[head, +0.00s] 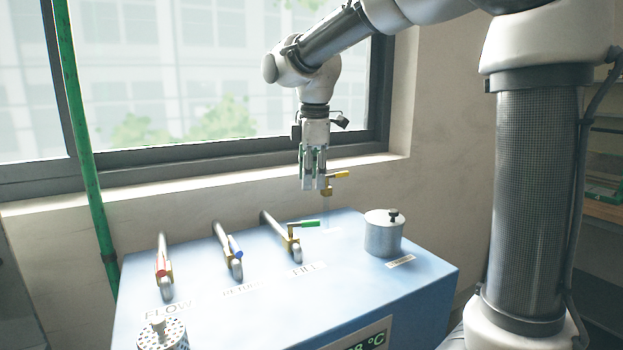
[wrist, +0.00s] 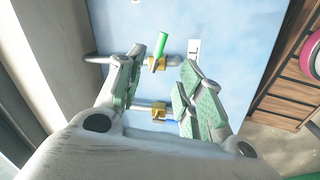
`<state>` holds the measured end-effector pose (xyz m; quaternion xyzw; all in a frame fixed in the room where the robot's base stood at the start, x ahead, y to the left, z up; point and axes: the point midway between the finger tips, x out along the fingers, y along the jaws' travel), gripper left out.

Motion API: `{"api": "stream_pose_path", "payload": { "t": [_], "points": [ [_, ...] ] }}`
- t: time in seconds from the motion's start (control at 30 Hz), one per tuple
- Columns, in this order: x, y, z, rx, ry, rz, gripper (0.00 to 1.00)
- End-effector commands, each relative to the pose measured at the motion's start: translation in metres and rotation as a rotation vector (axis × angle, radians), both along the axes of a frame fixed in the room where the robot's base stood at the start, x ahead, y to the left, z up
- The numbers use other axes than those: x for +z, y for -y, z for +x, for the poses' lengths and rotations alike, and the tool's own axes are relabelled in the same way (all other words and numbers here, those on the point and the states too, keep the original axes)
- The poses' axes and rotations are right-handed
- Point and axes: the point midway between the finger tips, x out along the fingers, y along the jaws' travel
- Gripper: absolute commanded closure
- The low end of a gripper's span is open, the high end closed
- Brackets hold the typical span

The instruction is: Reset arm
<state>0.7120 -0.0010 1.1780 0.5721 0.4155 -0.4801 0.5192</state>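My gripper (head: 316,188) hangs fingers-down above the back of the light blue machine (head: 400,300). In the wrist view its two green-padded fingers (wrist: 158,70) are spread apart with nothing held between them. A valve with a yellow handle (head: 341,174) shows right beside the fingertips in the head view; I cannot tell whether they touch. The green-handled valve (head: 304,224) is in front of and below the gripper. It also shows in the wrist view (wrist: 160,50), beyond the fingertips.
A red-handled valve (head: 162,265) is at the machine's left. A metal canister with a black knob (head: 384,236) stands at the right, and a perforated cylinder (head: 162,335) at the front left. A green pole (head: 85,150) and window (head: 200,80) are behind. Shelves (head: 605,170) stand right.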

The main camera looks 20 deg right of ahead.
Motion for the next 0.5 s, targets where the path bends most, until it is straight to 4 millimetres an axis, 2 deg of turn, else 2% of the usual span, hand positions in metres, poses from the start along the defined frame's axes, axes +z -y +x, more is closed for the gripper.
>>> {"api": "stream_pose_path", "payload": {
  "t": [0.17, 0.23, 0.3, 0.37, 0.43, 0.5],
  "points": [
    [0.0, 0.0, 0.0, -0.052, 0.003, 0.011, 0.63],
    [-0.001, -0.001, 0.002, -0.126, 0.01, 0.03, 0.63],
    [-0.01, -0.001, -0.003, -0.23, -0.002, 0.052, 0.63],
    [-0.024, 0.001, -0.013, -0.338, -0.024, 0.066, 0.63],
    [-0.034, 0.009, -0.034, -0.479, -0.035, 0.094, 0.63],
    [-0.041, 0.025, -0.06, -0.637, -0.038, 0.127, 0.63]
  ]
}}
